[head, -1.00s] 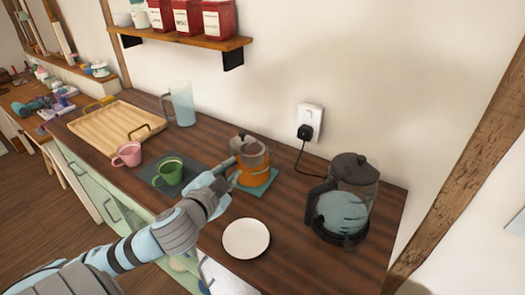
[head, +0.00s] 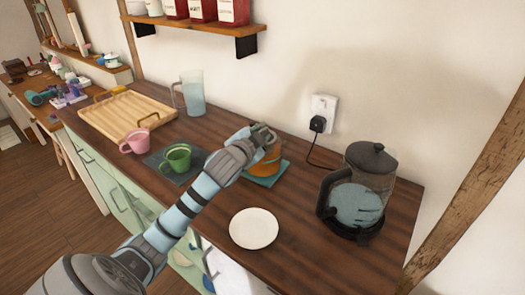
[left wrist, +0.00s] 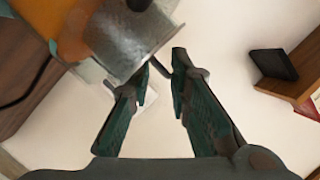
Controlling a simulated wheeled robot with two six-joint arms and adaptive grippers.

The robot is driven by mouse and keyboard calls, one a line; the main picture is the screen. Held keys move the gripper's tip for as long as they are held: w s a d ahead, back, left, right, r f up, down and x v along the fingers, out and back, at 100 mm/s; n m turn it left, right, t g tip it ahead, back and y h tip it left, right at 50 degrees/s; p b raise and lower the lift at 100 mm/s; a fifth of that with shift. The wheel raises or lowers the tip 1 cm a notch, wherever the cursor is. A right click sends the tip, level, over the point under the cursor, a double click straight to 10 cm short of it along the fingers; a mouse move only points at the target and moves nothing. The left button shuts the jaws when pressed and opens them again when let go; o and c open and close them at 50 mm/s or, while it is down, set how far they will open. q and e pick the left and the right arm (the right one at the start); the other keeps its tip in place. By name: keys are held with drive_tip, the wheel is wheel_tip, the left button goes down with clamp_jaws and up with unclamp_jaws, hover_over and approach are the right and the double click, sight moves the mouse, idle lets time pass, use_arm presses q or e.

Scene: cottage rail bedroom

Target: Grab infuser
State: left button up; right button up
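A glass teapot with orange liquid (head: 266,164) stands on a teal mat (head: 279,174) on the counter. It also shows at the top left of the left wrist view (left wrist: 73,28). In that view a grey metal cylinder, which looks like the infuser (left wrist: 130,42), sits at the teapot's mouth, with a thin handle sticking out. My left gripper (left wrist: 163,66) is open, its fingertips on either side of this handle with a gap between them. In the head view my left gripper (head: 264,136) is over the teapot and hides most of its top. My right gripper is out of view.
A black-lidded kettle (head: 357,192) stands to the right and a white plate (head: 254,228) in front. A green mug (head: 177,158), pink mug (head: 135,141), wooden tray (head: 128,115) and jug (head: 194,94) are to the left. A shelf (head: 190,36) hangs above.

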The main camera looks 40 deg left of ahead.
use_arm(q)
drive_tip(key=shift+s, duration=0.1)
clamp_jaws()
